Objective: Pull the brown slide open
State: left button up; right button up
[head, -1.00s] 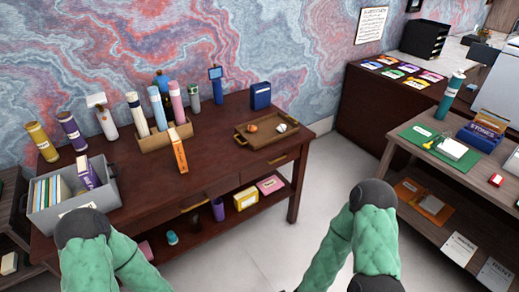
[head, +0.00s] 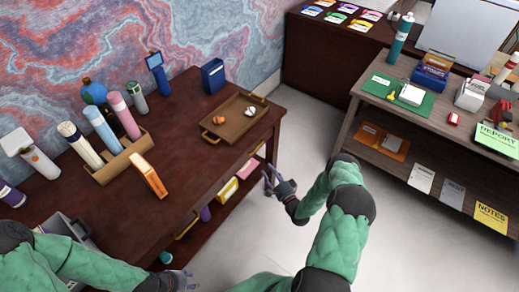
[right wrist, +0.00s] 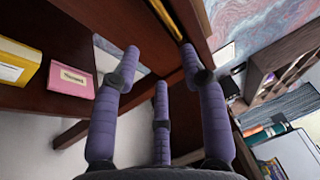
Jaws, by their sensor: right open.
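The brown slide appears to be a drawer in the front of the dark brown desk (head: 190,130). One brass handle (head: 187,226) shows at the near left of the desk front and another (head: 258,150) at its far right. Both drawers look shut. My right gripper (head: 270,178) is open and empty, in front of the desk's right part, below and apart from the right handle. In the right wrist view a brass bar (right wrist: 166,18) shows above the open fingers (right wrist: 160,75). My left gripper (head: 186,280) is low at the bottom edge, near the desk front; its fingers are unclear.
A tray (head: 235,117) with small items, an orange box (head: 148,176) and a bottle rack (head: 125,156) stand on the desk. The lower shelf holds a yellow box (head: 228,190) and a pink box (head: 249,168). Open floor (head: 300,130) separates the desk from the table at right.

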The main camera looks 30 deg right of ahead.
jog(key=w+r+b, duration=0.1)
jog(key=w+r, duration=0.1)
jog(key=w, duration=0.8)
jog(key=shift+w+d+r, duration=0.15)
jog(key=shift+w+d, duration=0.05)
jog(key=shift+d, duration=0.05)
grip_shut()
